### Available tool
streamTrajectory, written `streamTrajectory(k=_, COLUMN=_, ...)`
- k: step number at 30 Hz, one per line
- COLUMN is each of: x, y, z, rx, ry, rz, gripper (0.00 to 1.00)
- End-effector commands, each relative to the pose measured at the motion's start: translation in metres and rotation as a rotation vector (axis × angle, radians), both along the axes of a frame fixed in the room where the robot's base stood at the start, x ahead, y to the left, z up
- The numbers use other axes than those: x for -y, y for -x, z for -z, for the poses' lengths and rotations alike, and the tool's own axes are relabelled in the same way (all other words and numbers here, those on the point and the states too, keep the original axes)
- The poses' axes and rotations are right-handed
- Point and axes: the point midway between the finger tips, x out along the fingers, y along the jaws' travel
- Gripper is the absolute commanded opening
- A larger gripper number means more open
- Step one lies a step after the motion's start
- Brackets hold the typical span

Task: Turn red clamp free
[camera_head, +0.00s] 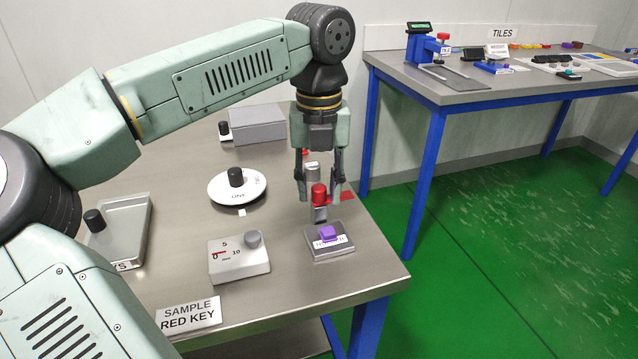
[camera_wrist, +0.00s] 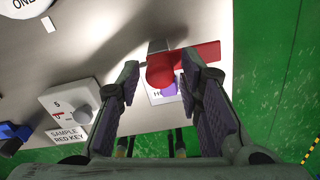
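The red clamp shows near the right edge of the steel table, with a round red knob (camera_head: 319,194) and a flat red bar beside it. In the wrist view, the red clamp (camera_wrist: 165,70) lies just beyond my fingertips, its bar reaching to the right. My gripper (camera_head: 321,204) points down with its fingers apart, one on each side of the knob in the head view. In the wrist view, my gripper (camera_wrist: 160,68) is open. A gap shows between the left finger and the knob; I cannot tell whether the right finger touches the bar.
A small block with a purple button (camera_head: 327,232) stands in front of the clamp. A grey dial box (camera_head: 239,262), a round white dial (camera_head: 223,192), a tray (camera_head: 121,228) and a "SAMPLE RED KEY" sign (camera_head: 188,315) share the table. A second table (camera_head: 470,92) stands behind right.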

Motion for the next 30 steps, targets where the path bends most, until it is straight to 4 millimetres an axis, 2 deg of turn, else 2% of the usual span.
streamTrajectory(k=10, x=0.000, y=0.000, z=0.000, rx=-0.001, ry=-0.001, rz=0.001, gripper=0.41)
streamTrajectory(k=14, x=0.000, y=0.000, z=-0.007, rx=0.001, ry=-0.001, rz=0.000, gripper=0.41)
streamTrajectory(k=17, x=0.000, y=0.000, z=-0.021, rx=0.002, ry=-0.002, rz=-0.001, gripper=0.41)
streamTrajectory(k=24, x=0.001, y=0.000, z=-0.073, rx=0.002, ry=0.001, rz=-0.001, gripper=0.41)
streamTrajectory(k=30, x=0.001, y=0.000, z=-0.106, rx=0.000, ry=0.002, rz=0.002, gripper=0.41)
